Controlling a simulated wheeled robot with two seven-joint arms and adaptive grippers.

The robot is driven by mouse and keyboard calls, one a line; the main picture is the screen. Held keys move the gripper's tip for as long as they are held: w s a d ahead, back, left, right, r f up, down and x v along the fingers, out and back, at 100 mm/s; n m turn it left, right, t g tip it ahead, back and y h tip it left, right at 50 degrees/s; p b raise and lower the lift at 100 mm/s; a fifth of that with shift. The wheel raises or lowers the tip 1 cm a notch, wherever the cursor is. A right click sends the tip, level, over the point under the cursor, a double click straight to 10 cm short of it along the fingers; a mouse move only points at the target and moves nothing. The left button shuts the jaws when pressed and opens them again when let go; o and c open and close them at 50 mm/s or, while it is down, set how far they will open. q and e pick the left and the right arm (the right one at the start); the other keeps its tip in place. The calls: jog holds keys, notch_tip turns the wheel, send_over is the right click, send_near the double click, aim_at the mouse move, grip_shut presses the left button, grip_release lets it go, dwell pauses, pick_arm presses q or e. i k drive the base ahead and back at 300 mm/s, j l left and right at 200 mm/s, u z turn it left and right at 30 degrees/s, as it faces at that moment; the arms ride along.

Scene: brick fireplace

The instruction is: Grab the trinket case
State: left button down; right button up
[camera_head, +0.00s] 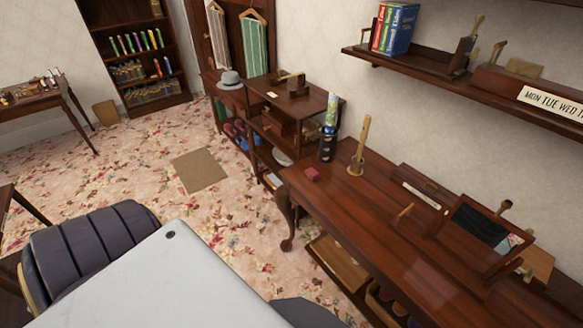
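A long, low wooden box (427,185) also lies on the desk near the wall, and I cannot tell whether that is the case. Neither of my grippers is in view.
A tilted frame (480,228) occupies the desk's right part. A wall shelf (480,82) overhangs it. A dark ribbed chair back (90,245) is at lower left. Carpet (225,205) left of the desk is open.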

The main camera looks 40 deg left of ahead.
aim_at(311, 172)
jog(key=u, duration=1.1)
